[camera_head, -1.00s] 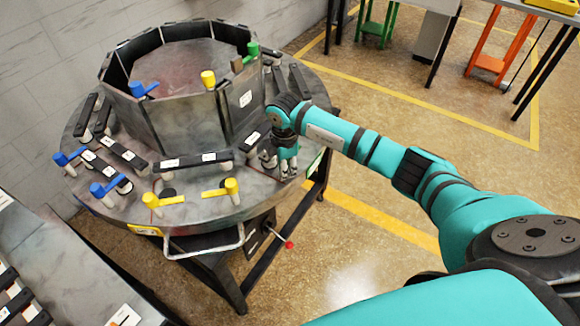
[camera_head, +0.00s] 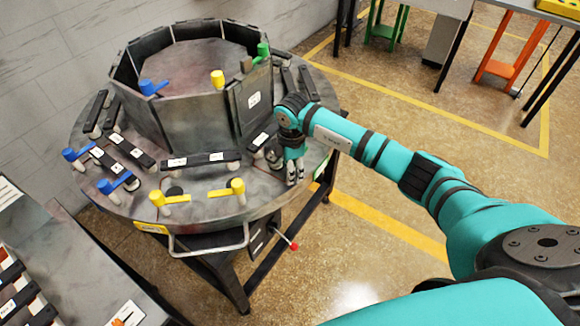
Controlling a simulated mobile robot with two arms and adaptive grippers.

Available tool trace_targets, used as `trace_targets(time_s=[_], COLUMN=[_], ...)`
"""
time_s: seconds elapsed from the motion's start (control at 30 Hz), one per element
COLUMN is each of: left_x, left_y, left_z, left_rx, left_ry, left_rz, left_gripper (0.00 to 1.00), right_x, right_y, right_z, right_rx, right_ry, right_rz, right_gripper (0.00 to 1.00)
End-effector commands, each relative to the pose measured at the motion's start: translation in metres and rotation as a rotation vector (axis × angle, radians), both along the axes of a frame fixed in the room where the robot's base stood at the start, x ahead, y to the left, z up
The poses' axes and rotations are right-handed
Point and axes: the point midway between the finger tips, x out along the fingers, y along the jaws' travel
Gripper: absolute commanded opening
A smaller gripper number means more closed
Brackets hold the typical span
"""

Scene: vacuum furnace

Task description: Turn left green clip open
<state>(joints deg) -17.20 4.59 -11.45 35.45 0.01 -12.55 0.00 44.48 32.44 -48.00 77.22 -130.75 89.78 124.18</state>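A green clip (camera_head: 263,52) stands at the top right of the raised furnace wall, with its upright knob showing. A small patch of green (camera_head: 323,166) shows at the round table's right rim, partly behind my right arm; I cannot tell whether it is a clip or a label. My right gripper (camera_head: 295,180) points down over the right front edge of the table, beside the dark bars there. Its fingers are small and look close together; I cannot tell whether they hold anything. My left gripper is out of view.
Yellow clips (camera_head: 237,187) and blue clips (camera_head: 105,186) sit along the front and left of the round table (camera_head: 215,208). A yellow clip (camera_head: 217,79) and a blue clip (camera_head: 147,87) are on the furnace wall. A front handle (camera_head: 210,247) sticks out below.

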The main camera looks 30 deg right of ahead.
Motion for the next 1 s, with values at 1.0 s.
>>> trace_targets(time_s=[1.0], left_x=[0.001], left_y=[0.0], left_z=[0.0], left_rx=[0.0], left_ry=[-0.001], left_rz=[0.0], left_gripper=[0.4], right_x=[-0.006], right_y=[0.001], right_z=[0.12], right_rx=[0.001], right_ry=[-0.001], right_rz=[-0.001], right_gripper=[0.5])
